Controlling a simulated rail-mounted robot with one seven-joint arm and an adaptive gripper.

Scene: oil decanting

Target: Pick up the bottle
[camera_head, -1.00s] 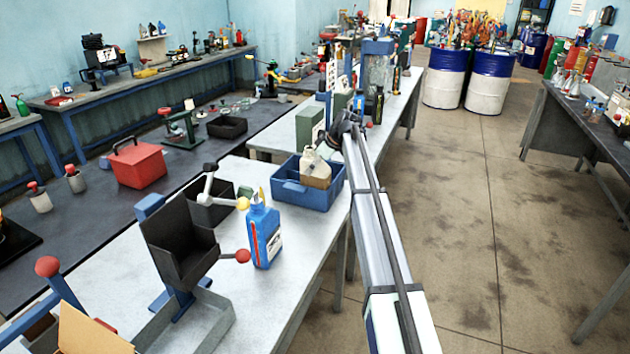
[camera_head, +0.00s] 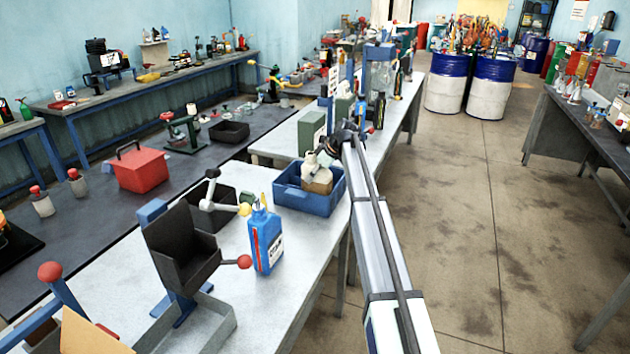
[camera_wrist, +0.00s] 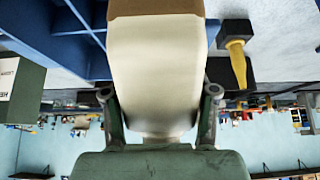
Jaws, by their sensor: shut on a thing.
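A cream bottle with a brown lower part (camera_head: 318,183) is at the blue tray (camera_head: 309,204) on the near workbench in the head view. In the wrist view the bottle (camera_wrist: 155,75) fills the middle, with its brown end cut off by the frame's top edge. My gripper (camera_wrist: 160,97) has one finger on each side of the bottle and is shut on it. In the head view my gripper (camera_head: 325,150) is small and dark at the bottle's upper end. Whether the bottle's base touches the tray floor cannot be told.
A blue bottle (camera_head: 266,238) and a black bin (camera_head: 180,248) stand nearer on the bench. A grey-green box (camera_head: 311,132) and a tall glass vessel (camera_head: 376,107) stand behind the tray. Tray dividers (camera_wrist: 85,20) are close beside the bottle in the wrist view.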

